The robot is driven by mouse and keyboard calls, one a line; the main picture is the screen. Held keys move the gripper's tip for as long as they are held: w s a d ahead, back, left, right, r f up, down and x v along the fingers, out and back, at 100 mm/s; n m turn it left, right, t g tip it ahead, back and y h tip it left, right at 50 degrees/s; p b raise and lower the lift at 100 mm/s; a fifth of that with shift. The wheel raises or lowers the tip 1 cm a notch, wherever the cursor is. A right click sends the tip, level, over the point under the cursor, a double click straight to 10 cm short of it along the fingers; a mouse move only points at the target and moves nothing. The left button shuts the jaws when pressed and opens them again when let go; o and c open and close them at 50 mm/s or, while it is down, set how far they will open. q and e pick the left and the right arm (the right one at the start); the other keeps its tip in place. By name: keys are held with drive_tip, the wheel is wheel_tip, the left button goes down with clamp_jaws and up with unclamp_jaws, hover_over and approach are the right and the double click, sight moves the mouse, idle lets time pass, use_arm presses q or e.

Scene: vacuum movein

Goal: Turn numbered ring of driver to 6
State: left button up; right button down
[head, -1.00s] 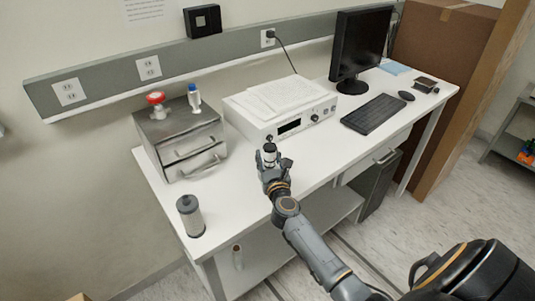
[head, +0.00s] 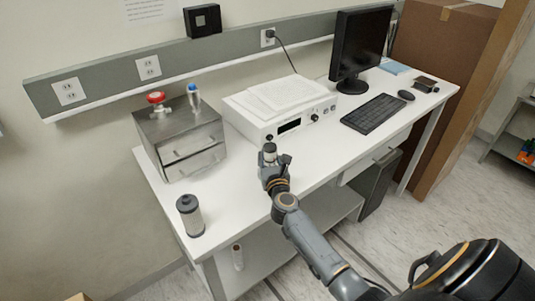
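The white instrument box (head: 262,131) stands on the table with a dark display and several round knobs on its front. Its left front knob (head: 269,137) is small and dark. I cannot make out a numbered ring or any digits. My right gripper (head: 272,157) is just in front of and below that knob, apart from it as far as I can tell. A small upright cylinder with a light grey top shows at its tip; I cannot tell whether it is held. The finger opening is too small to judge. My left gripper is out of view.
A grey canister (head: 190,216) stands near the left front edge. A monitor (head: 357,45) and keyboard (head: 373,114) are to the right.

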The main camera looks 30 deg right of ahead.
drive_tip(key=shift+n+y, duration=0.3)
drive_tip(key=shift+y, duration=0.2)
drive_tip(key=shift+a+n+t+y, duration=0.25)
drive_tip(key=shift+n+t+y, duration=0.25)
drive_tip(key=shift+n+y, duration=0.5)
drive_tip(key=y, duration=0.1)
drive_tip(key=n+y, duration=0.1)
drive_tip(key=shift+a+f+y, duration=0.1)
drive_tip(key=shift+a+y, duration=0.15)
drive_tip(key=shift+y, duration=0.15)
drive_tip(key=n+y, duration=0.1)
drive_tip(key=n+y+b, duration=0.1)
drive_tip(key=y, duration=0.1)
drive_tip(key=shift+a+n+y, duration=0.3)
drive_tip(key=shift+a, duration=0.05)
drive_tip(key=shift+a+n+g+y+b, duration=0.2)
drive_tip(key=shift+n+y+b, duration=0.45)
drive_tip(key=shift+y, duration=0.3)
drive_tip(key=shift+a+n+g+y+b, duration=0.2)
drive_tip(key=shift+n+y+b, duration=0.4)
drive_tip(key=shift+y, duration=0.35)
drive_tip(key=c, duration=1.3)
unclamp_jaws()
